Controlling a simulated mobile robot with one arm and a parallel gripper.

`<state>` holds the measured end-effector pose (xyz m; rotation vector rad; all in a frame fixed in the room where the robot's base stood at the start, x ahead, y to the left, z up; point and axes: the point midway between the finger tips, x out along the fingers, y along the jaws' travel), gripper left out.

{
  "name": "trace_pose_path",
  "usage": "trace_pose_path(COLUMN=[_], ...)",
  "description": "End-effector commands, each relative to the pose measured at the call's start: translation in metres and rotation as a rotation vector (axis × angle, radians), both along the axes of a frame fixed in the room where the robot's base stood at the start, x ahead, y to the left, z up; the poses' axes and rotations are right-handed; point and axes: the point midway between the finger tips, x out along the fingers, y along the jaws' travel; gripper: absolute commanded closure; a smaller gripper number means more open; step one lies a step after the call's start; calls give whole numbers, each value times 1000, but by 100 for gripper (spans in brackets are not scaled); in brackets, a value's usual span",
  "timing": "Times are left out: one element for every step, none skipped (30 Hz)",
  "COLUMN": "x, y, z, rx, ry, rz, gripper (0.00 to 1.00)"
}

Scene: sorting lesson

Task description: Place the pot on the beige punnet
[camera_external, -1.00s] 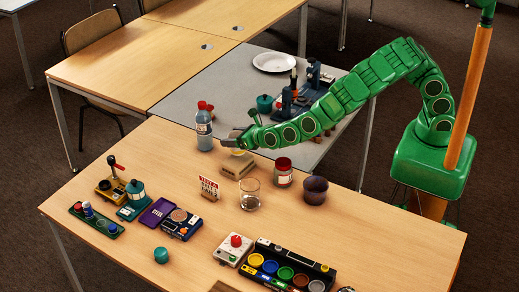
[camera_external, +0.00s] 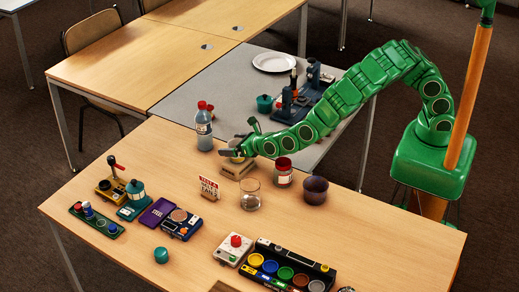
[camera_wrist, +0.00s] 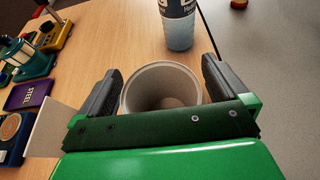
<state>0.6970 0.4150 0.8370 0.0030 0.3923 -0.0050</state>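The beige punnet (camera_external: 238,173) stands on the wooden table. A pale pot, partly hidden by my gripper, shows just above it in the external view. In the wrist view the pot (camera_wrist: 162,90) is upright and empty, its round mouth facing the camera. My gripper (camera_wrist: 162,68) has one finger on each side of the pot, with a narrow gap at each side. In the external view my gripper (camera_external: 230,152) is low over the punnet. Whether the pot's base touches the punnet is hidden.
A water bottle (camera_external: 204,130) stands close behind my gripper. A small sign (camera_external: 209,188), a clear glass (camera_external: 250,195), a red-lidded jar (camera_external: 284,173) and a dark purple pot (camera_external: 314,190) stand nearby.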

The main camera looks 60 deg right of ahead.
Motion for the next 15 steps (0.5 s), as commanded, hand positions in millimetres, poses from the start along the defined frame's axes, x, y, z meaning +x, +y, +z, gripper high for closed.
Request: trace_pose_path(x=[0,0,0,0,0,0,0,0,0,-2,-4,-7,-10,-13,-17], y=[0,0,0,0,0,0,0,0,0,1,1,2,2,2,2], z=[0,0,0,0,0,0,1,2,3,4,5,7,8,10,12], rx=[0,0,0,0,0,0,0,0,0,-1,0,-1,0,-1,-1], ry=[0,0,0,0,0,0,0,0,-1,-1,-1,-3,-3,-4,-4], rz=[0,0,0,0,0,0,0,0,1,1,2,4,4,5,5], gripper=[0,0,0,0,0,0,0,0,0,0,0,0,0,0,0])
